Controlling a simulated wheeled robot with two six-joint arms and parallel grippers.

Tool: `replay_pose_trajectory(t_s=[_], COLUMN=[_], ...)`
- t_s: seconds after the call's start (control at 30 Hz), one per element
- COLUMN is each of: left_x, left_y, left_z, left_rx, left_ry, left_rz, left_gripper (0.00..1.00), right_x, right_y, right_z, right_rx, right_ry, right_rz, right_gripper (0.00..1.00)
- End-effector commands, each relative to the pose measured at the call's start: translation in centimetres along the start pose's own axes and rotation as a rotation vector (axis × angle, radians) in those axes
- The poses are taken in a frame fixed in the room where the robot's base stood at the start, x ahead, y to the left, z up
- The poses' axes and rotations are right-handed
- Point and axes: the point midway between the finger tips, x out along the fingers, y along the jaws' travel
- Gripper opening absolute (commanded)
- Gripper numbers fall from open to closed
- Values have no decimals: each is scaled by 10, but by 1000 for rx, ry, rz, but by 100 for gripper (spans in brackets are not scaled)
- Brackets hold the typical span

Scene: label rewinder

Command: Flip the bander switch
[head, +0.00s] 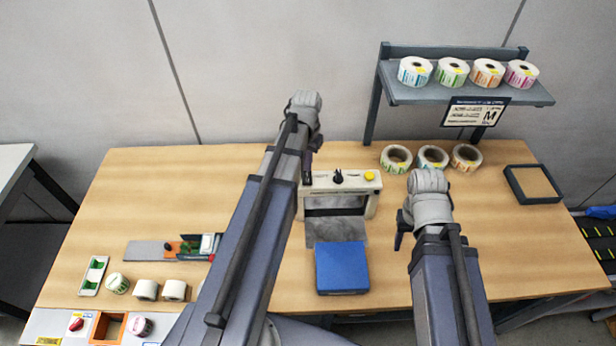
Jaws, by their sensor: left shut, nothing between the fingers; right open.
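The bander appears to be the cream bench machine (368,206) in the middle of the table, with an arch-like opening. On its top panel are a small black switch or knob (338,177) and a yellow button (370,176). My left gripper (308,172) is at the panel's left end, shut and empty, just left of the black switch. Whether its tips touch the panel is hard to tell. My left arm hides part of the machine's left side. My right gripper (399,238) is open and empty, right of the machine and pointing down.
A blue block (342,268) sits in front of the machine. A shelf (460,94) at the back right holds several label rolls, with more rolls (432,157) below. A dark tray (512,184) lies at right. A small orange-green device (180,247) and white rolls (146,289) are at left.

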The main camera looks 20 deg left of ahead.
Motion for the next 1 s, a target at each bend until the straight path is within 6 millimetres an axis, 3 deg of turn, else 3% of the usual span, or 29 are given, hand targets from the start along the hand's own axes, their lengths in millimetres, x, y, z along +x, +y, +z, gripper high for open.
replay_pose_trajectory(t_s=[1.0], left_x=[10], left_y=[0], left_z=[0], left_rx=[0], left_ry=[0], left_rz=[0], left_gripper=[0], right_x=[10], right_y=[-1], right_z=[-1], right_rx=[-4], right_ry=[0], right_rz=[1], right_gripper=[50])
